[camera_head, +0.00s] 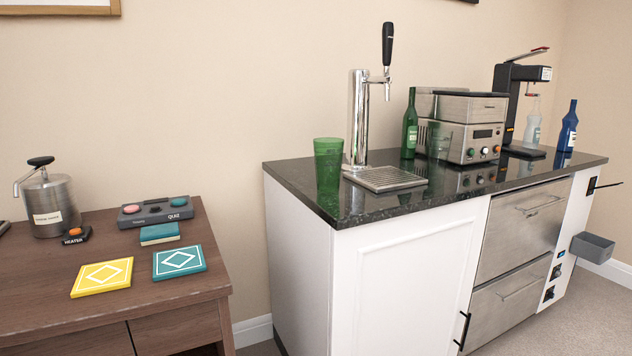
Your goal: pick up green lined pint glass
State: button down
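Nothing covers the glass. My gripper is not in view.
A green bottle (410,125), a steel appliance (470,141), a black machine (507,95) and a blue bottle (567,128) stand farther right. A brown cabinet (48,282) at left holds a steel canister (52,205), coasters and a quiz box. A gap separates both furniture pieces.

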aim_at(328, 151)
jog(key=i+l+z, duration=0.15)
jog(key=i, duration=0.35)
jog(key=i+j+z, duration=0.15)
jog(key=i, duration=0.25)
jog(key=i+j+z, duration=0.15)
jog(key=i+j, duration=0.15)
jog(key=i, duration=0.15)
jog(key=j, duration=0.35)
